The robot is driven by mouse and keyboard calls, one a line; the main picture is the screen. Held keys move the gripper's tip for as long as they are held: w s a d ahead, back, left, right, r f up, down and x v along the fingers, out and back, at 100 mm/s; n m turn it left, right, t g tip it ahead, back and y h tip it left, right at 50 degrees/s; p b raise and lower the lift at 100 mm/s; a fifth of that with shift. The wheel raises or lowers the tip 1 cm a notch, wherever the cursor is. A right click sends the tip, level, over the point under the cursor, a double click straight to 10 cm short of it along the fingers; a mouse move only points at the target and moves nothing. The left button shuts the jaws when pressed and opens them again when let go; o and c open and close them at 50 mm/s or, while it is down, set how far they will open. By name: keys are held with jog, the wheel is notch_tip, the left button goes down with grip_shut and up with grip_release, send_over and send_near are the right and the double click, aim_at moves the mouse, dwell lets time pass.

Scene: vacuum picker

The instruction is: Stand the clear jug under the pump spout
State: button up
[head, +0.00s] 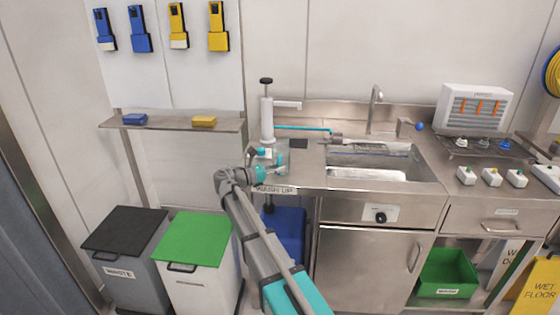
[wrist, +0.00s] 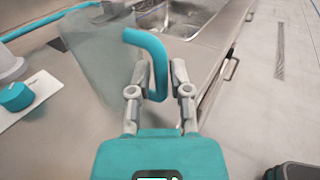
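The white pump (head: 267,122) stands at the left end of the steel counter, its spout (head: 288,105) pointing right. A dark square (head: 299,144) lies on the counter below and right of the spout. The clear jug (wrist: 105,65) is a see-through grey shape with a teal handle (wrist: 158,75), on the counter by its front edge. In the head view the jug is hard to make out behind my gripper (head: 262,165). In the wrist view my gripper (wrist: 158,68) has one finger on each side of the handle, with narrow gaps showing. I see no clear grip.
A sink (head: 368,160) with a tap (head: 375,105) lies to the right; a teal hose (head: 305,128) runs behind. A teal knob (wrist: 15,96) on a white plate sits near the pump base. Two bins (head: 192,240) stand on the floor at left.

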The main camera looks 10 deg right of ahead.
jog(key=shift+w+d, duration=0.1)
jog(key=shift+d, duration=0.15)
jog(key=shift+c, duration=0.3)
grip_shut()
